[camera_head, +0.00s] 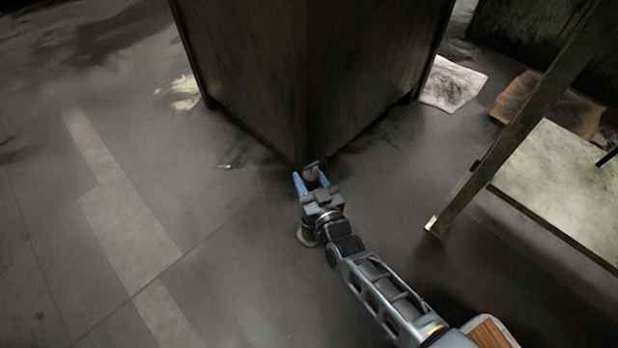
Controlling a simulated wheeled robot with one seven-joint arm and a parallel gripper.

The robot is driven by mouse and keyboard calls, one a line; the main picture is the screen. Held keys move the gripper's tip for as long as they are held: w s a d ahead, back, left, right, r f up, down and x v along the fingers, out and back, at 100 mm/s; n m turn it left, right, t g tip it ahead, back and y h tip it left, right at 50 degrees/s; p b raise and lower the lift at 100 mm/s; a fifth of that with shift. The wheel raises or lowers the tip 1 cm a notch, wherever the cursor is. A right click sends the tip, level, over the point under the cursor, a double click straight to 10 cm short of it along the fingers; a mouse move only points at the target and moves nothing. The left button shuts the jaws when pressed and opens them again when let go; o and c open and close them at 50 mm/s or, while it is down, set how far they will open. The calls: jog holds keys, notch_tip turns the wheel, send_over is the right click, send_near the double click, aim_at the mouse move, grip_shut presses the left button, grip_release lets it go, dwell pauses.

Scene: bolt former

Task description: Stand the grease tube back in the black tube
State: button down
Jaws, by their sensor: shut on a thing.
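My gripper (312,182) is low in front of the near corner of a dark cabinet, its blue fingers shut on a small dark grey thing (311,173). It appears to be the grease tube, but only its end shows and it is too small to make out well. The gripper's body hides the rest of it. I cannot pick out the black tube in this view.
The big dark cabinet (250,70) fills the top middle. A green metal frame with a pale shelf (560,185) stands at right. Cloths (452,84) lie behind it. Floor at left is open.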

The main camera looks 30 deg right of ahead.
jog(key=shift+f+b, duration=0.6)
jog(key=shift+f, duration=1.35)
dwell(0.3)
jog(key=shift+f, duration=3.35)
